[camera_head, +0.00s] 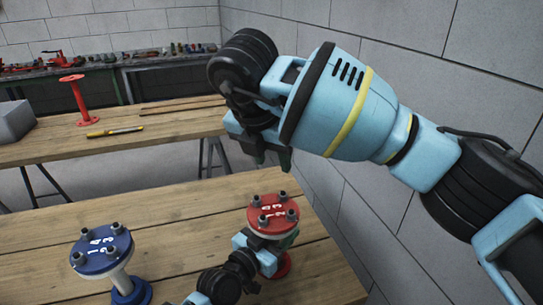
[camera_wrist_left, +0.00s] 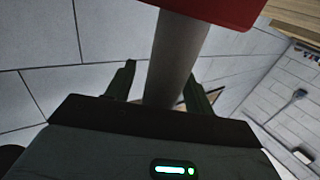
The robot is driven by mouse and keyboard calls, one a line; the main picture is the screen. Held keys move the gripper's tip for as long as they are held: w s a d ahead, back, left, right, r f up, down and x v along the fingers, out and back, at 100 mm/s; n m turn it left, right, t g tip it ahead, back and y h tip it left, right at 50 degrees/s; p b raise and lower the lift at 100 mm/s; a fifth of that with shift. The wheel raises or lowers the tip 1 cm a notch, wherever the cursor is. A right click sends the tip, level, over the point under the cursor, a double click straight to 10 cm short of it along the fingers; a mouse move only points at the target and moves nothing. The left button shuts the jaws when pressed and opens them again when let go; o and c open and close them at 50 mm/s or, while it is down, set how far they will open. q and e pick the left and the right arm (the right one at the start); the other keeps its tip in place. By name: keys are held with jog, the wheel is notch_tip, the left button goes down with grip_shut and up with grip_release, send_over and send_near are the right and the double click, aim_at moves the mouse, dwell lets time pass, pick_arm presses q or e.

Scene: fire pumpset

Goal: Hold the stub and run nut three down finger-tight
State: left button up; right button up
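The red-topped stub (camera_head: 273,214) stands on the near bench in the head view. Its numbered flange carries several dark studs; the nuts are too small to make out. My left gripper (camera_head: 282,243) is at the stub's neck, below the flange. In the left wrist view its fingers (camera_wrist_left: 163,88) lie either side of the grey pipe (camera_wrist_left: 178,60), with a visible gap on the left, so it looks open around the pipe. My right gripper (camera_head: 270,163) hangs above the red flange, apart from it, pointing down. Whether it is open or holds anything cannot be told.
A blue-topped stub (camera_head: 102,250) stands on the near bench to the left. The far bench (camera_head: 180,125) bears a red stand (camera_head: 78,100), a yellow tool (camera_head: 115,131) and a grey box (camera_head: 15,121). A block wall (camera_head: 480,80) rises at the right.

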pick_arm(q)
jog(key=v, duration=1.2)
